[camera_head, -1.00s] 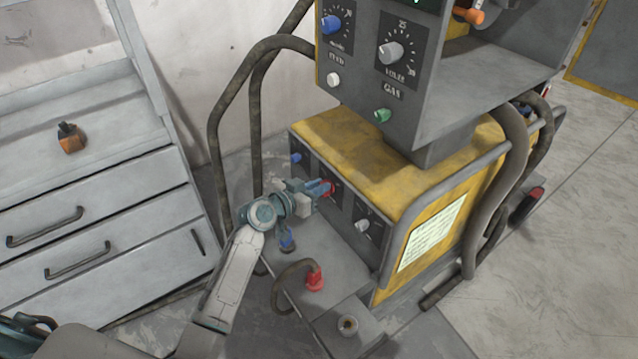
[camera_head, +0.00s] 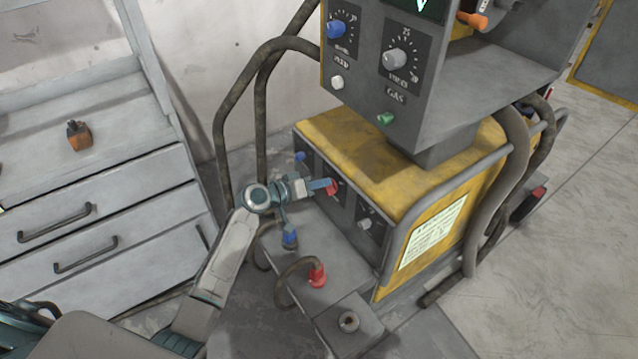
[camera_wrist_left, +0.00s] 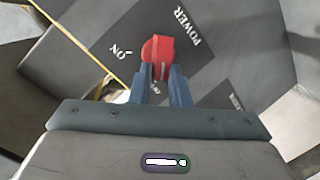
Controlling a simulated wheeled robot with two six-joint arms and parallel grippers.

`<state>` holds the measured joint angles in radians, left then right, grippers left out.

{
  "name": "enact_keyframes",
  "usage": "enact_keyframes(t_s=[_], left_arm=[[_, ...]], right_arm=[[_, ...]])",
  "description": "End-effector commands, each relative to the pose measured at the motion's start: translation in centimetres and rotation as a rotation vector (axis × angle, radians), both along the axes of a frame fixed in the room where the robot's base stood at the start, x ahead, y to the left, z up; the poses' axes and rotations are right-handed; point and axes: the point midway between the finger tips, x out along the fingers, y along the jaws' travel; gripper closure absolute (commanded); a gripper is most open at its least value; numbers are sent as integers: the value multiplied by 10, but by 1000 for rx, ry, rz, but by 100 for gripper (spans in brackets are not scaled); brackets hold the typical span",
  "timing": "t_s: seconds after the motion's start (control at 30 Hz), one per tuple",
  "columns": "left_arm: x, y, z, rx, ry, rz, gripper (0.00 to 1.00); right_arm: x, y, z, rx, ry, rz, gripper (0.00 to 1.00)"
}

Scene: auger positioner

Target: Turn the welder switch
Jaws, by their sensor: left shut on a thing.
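The welder (camera_head: 350,140) is a yellow and grey machine in the head view. Its red switch (camera_head: 333,187) sits on the lower front panel, largely covered by my left gripper (camera_head: 328,186). In the left wrist view the red switch (camera_wrist_left: 158,50) shows on a dark plate marked POWER, with ON at its left. My left gripper (camera_wrist_left: 161,72) has its two blue fingers closed on the switch, one on each side. A pale line on the switch runs nearly along the fingers. My right gripper is not in view.
Above stands a grey control box with a blue knob (camera_head: 337,29) and a grey gas knob (camera_head: 397,59). Below the panel, a red plug (camera_head: 317,275) with a cable is on a grey ledge. A drawer cabinet (camera_head: 100,215) stands left, with an orange object (camera_head: 79,137) on it.

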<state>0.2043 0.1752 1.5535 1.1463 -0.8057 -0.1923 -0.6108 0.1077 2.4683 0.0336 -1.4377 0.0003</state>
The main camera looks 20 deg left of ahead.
Motion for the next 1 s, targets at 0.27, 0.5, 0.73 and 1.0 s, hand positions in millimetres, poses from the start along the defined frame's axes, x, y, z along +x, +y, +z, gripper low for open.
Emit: enact_keyframes(t_s=[0.27, 0.5, 0.73, 1.0], left_arm=[[0, 0, -1, -9, 9, 0, 100], [0, 0, -1, -8, 8, 0, 72], [0, 0, 0, -8, 7, 1, 62], [-11, 10, 3, -3, 6, 1, 62]], right_arm=[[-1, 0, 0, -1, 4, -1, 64], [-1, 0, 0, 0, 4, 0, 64], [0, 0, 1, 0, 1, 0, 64], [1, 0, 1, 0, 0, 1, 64]])
